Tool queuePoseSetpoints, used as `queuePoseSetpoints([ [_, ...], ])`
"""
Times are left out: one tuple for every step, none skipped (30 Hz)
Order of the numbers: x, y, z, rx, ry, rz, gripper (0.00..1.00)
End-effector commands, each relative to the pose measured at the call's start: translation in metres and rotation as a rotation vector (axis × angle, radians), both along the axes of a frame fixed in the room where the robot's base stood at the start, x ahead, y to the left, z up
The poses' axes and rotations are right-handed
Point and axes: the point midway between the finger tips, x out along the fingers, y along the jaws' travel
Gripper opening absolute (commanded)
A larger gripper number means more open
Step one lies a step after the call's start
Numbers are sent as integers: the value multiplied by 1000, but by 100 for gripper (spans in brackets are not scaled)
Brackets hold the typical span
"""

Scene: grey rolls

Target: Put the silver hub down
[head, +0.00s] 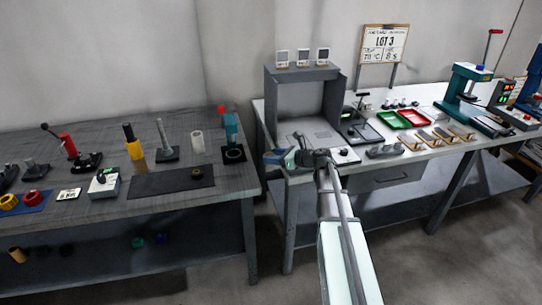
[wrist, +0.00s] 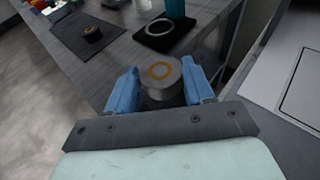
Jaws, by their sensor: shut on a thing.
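The silver hub (wrist: 158,88) is a short grey metal cylinder with a yellow-orange ring on its top face. My gripper (wrist: 158,76) is shut on it, with one blue finger on each side, and the hub looks roughly upright. In the head view my gripper (head: 277,157) is over the gap between the two tables, near the right table's left end. I cannot clearly make out the hub there. In the wrist view the hub appears in front of the left table's edge. Its underside is hidden.
The left table (head: 225,183) holds a dark mat (head: 150,184) with a small dark roll (head: 197,173), and a teal press (head: 231,128) near its right edge. The right table (head: 297,178) carries a grey open frame (head: 272,100) and red and green trays (head: 393,119).

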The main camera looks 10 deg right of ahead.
Motion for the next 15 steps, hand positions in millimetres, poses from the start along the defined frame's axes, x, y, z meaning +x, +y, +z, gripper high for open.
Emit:
queuePoseSetpoints([
  [0,0,0,1,-1,0,3],
  [0,0,0,1,-1,0,3],
  [0,0,0,1,-1,0,3],
  [0,0,0,1,-1,0,3],
  [0,0,0,1,-1,0,3],
  [0,0,0,1,0,0,3],
  [0,0,0,1,0,0,3],
  [0,0,0,1,0,0,3],
  [0,0,0,1,0,0,3],
  [0,0,0,1,0,0,3],
  [0,0,0,1,0,0,3],
  [0,0,0,1,0,0,3],
  [0,1,0,1,0,1,3],
  [0,2,0,1,0,3,3],
  [1,5,0,1,0,7,3],
])
